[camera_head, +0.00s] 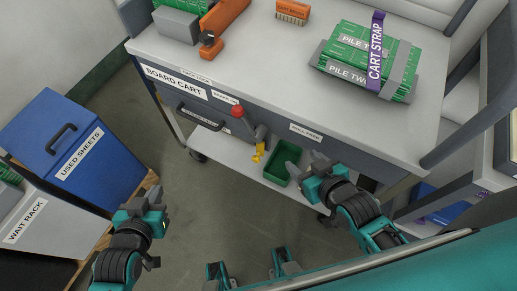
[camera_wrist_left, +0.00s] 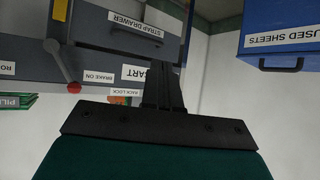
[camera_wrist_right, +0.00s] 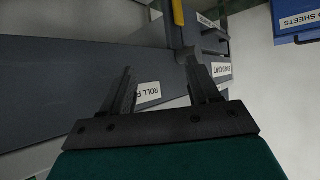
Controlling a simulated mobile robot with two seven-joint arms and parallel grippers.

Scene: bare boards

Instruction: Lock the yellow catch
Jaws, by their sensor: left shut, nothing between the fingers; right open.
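The yellow catch (camera_head: 258,153) hangs at the front of the board cart, below the red-knobbed lever (camera_head: 238,112). A yellow part, apparently the catch, shows at the top of the right wrist view (camera_wrist_right: 178,12). Its exact setting is too small to tell. My right gripper (camera_head: 305,164) is open and empty, right of the catch and apart from it, near the green bin. It also shows in the right wrist view (camera_wrist_right: 161,72). My left gripper (camera_head: 154,195) is shut and empty, low at the left, well away from the catch. It also shows in the left wrist view (camera_wrist_left: 164,85).
The board cart's top (camera_head: 270,50) carries a strapped green pile (camera_head: 350,50) and an orange tool (camera_head: 226,20). A green bin (camera_head: 281,163) stands on the lower shelf. A blue box (camera_head: 75,140) stands left. The floor between is clear.

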